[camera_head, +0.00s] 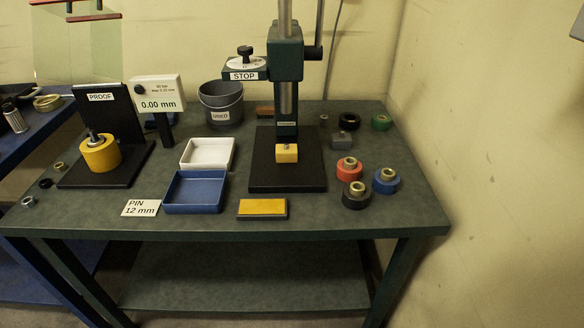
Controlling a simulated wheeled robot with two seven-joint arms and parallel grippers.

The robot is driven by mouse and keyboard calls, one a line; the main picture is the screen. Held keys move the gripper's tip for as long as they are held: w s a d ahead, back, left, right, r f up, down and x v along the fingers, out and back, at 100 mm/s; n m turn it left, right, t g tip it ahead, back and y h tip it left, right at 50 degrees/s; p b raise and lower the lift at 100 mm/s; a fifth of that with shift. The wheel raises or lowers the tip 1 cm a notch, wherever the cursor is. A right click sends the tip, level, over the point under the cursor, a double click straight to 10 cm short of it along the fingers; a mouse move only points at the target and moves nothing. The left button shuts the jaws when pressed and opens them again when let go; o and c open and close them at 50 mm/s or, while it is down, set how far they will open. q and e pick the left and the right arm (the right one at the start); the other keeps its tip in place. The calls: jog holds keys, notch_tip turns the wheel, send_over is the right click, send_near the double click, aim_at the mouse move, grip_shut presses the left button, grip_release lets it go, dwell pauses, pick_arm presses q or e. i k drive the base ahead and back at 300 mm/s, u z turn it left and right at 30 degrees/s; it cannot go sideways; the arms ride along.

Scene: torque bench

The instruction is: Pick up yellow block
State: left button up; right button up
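A small yellow block (287,155) sits on the black base plate (265,180) of the press, under its ram, with a small metal piece on its top. A flat yellow slab on a dark base (263,207) lies near the table's front edge, right of the blue tray. A yellow cylinder (100,154) stands on the black PROOF stand at the left. I cannot tell which the task means by the yellow block. Neither of my grippers is in view.
The press column (288,60) rises behind the small block. A blue tray (195,190), a white tray (206,154) and a grey bucket (221,103) stand left of it. Several coloured rings, including a red one (349,172), lie right. The front right tabletop is clear.

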aim_at(283, 156)
jog(key=z, duration=0.85)
jog(key=i, duration=0.45)
jog(key=u, duration=0.05)
